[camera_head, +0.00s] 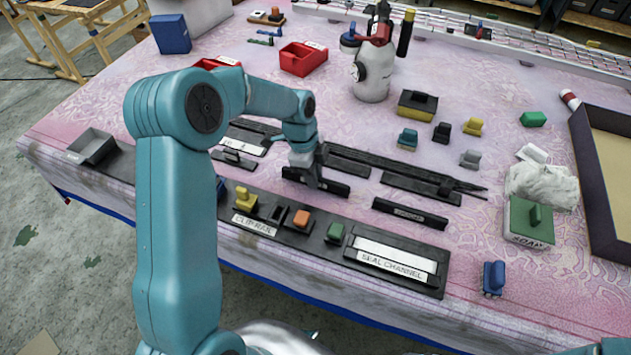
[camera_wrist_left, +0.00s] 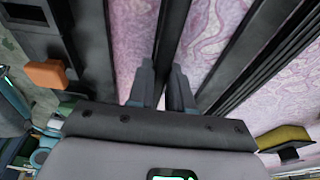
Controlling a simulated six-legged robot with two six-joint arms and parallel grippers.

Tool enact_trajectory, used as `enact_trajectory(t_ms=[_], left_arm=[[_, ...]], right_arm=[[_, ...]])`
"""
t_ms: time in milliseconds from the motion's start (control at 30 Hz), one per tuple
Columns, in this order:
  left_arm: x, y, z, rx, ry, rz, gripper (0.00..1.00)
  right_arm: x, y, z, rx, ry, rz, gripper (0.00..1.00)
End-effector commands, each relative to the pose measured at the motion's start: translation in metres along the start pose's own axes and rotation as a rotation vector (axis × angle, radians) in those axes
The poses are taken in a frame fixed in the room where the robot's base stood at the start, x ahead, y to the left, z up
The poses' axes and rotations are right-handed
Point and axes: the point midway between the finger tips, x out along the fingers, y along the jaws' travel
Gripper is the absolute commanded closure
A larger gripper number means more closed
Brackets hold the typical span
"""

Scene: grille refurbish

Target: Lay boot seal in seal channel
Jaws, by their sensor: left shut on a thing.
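The seal channel (camera_head: 438,286) is a black tray with a pale slot and a "SEAL CHANNEL" label, near the table's front edge. My left gripper (camera_head: 305,180) points down behind and left of it, shut on a dark strip (camera_head: 332,187). In the left wrist view the left gripper (camera_wrist_left: 162,88) has a dark strip (camera_wrist_left: 173,40) between its fingers, running away from them. I cannot read a name on this strip, so I cannot confirm that it is the boot seal. A separate black labelled bar (camera_head: 410,213) lies to its right. My right gripper is out of view.
Yellow (camera_head: 245,200), orange (camera_head: 301,218) and green (camera_head: 335,232) pieces sit in the front row left of the channel. Long dark rails (camera_head: 385,172) lie behind the gripper. A blue piece (camera_head: 494,278) stands right of the channel; the table between is clear.

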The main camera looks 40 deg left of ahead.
Motion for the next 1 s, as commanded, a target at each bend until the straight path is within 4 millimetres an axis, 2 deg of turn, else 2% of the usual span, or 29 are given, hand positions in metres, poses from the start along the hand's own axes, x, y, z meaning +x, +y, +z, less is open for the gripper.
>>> enact_trajectory(t_ms=[367, 833, 1000], left_arm=[[-0.007, 0.000, -0.002, 0.000, 0.000, -0.001, 1.00], [-0.036, 0.000, -0.008, 0.000, 0.000, -0.001, 1.00], [-0.040, 0.000, -0.009, 0.000, 0.000, -0.001, 1.00]], right_arm=[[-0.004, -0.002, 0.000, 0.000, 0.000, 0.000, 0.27], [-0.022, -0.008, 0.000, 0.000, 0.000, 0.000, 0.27], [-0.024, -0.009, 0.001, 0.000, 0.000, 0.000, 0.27]])
